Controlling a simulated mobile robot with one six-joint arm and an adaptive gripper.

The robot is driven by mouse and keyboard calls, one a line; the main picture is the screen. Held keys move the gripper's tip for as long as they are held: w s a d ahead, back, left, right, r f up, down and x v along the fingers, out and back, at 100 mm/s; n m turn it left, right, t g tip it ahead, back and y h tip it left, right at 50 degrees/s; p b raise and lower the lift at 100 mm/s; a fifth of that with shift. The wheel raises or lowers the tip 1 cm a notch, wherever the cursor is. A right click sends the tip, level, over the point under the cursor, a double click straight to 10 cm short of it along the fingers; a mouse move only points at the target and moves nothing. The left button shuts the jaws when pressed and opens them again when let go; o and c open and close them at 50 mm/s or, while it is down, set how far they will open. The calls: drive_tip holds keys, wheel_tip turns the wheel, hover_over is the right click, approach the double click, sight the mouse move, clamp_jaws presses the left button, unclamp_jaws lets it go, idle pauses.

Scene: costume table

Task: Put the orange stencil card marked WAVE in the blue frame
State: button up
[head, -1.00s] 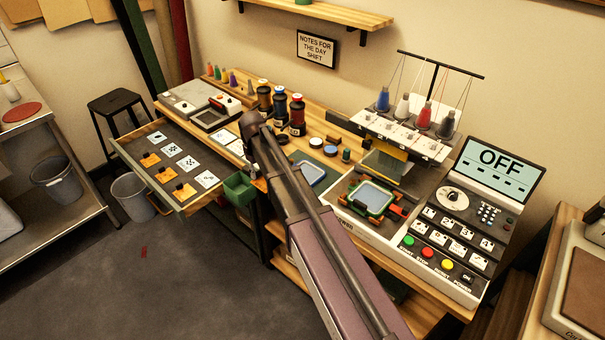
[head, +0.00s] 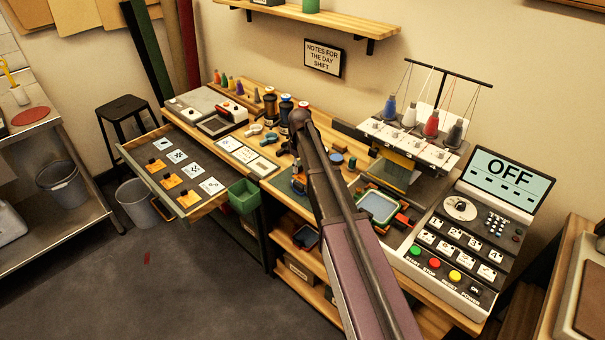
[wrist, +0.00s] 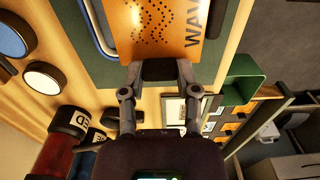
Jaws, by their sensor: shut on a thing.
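The orange stencil card marked WAVE (wrist: 165,28) is at the top of the wrist view, with dark wavy dots and its lettering along the right side. My gripper (wrist: 158,72) is shut on its near edge. A curved blue rim (wrist: 96,28), which looks like the blue frame, lies on the dark green mat (wrist: 70,45) and passes partly behind the card. I cannot tell whether card and frame touch. In the head view my arm hides most of the gripper; a little orange and blue shows beside the arm.
Thread spools (head: 285,108) and round lids (wrist: 45,78) stand close to the arm. The embroidery machine (head: 415,150) with a green hoop (head: 378,207) and control panel (head: 462,225) is at right. An open drawer (head: 170,172) of cards and a green bin (head: 244,195) are at left.

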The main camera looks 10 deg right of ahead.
drive_tip(key=shift+w+d, duration=0.1)
drive_tip(key=shift+d, duration=0.05)
drive_tip(key=shift+w+d+f, duration=0.1)
drive_tip(key=shift+w+d, duration=0.15)
drive_tip(key=shift+d, duration=0.35)
wheel_tip(320, 180, down, 4)
drive_tip(key=b, duration=0.3)
drive_tip(key=shift+r+b, duration=0.25)
drive_tip(key=shift+b, duration=0.1)
drive_tip(key=shift+f, duration=0.25)
drive_tip(key=o, duration=0.9)
drive_tip(key=shift+c, duration=0.2)
drive_tip(key=shift+r, duration=0.15)
wheel_tip(320, 180, up, 12)
drive_tip(key=p, duration=1.2)
drive_tip(key=shift+r, duration=0.15)
